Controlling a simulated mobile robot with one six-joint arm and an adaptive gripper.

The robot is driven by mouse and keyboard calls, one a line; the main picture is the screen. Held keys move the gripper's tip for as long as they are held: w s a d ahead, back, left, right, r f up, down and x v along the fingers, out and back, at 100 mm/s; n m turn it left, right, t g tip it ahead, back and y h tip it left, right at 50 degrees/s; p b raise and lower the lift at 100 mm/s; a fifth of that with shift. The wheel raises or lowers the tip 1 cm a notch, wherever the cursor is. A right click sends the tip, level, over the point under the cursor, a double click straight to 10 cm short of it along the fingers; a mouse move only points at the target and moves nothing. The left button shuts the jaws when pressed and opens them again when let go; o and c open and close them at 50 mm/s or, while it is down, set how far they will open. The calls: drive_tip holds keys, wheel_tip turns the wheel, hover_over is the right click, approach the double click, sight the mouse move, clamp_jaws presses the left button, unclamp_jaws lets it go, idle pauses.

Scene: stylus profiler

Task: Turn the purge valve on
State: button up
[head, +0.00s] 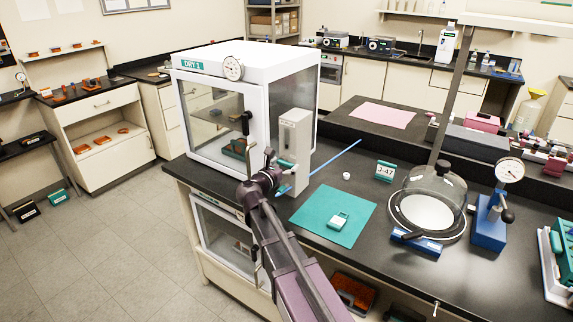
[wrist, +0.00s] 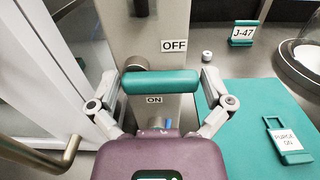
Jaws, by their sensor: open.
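The purge valve's teal handle (wrist: 160,81) lies level across the middle of the wrist view, on a grey upright box (wrist: 160,25). A metal pivot (wrist: 137,63) shows just behind it. An OFF label (wrist: 174,46) is above the handle and an ON label (wrist: 154,99) is below it. My gripper (wrist: 160,77) is open, one finger at each end of the handle; I cannot tell whether they touch it. In the head view my gripper (head: 275,168) is at the front of the grey box (head: 295,132), and partly hides the handle.
A white glass-doored cabinet (head: 245,62) marked DRY 1 stands left of the box. To the right lie a teal mat (wrist: 240,100) with a PURGE ON tag (wrist: 285,140), a J-47 sign (head: 385,171), a blue rod (head: 335,156) and a glass bell jar (head: 436,190).

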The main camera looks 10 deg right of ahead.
drive_tip(key=c, duration=0.8)
drive_tip(key=shift+f+m, duration=0.1)
drive_tip(key=shift+m, duration=0.3)
drive_tip(key=m, duration=0.1)
drive_tip(key=m+b, duration=0.1)
drive_tip(key=m, duration=0.1)
drive_tip(key=shift+f, duration=0.35)
drive_tip(key=m, duration=0.5)
drive_tip(key=shift+w+a+f+b, duration=0.15)
drive_tip(key=shift+a+f+b, duration=0.05)
drive_tip(key=shift+f+b, duration=0.2)
drive_tip(key=m, duration=0.4)
drive_tip(key=shift+w+a+f, duration=0.2)
drive_tip(key=shift+w+f, duration=0.05)
drive_tip(key=m, duration=0.5)
drive_tip(key=shift+w+a+f+b, duration=0.1)
drive_tip(key=shift+w+a+b, duration=0.2)
drive_tip(key=shift+a, duration=0.05)
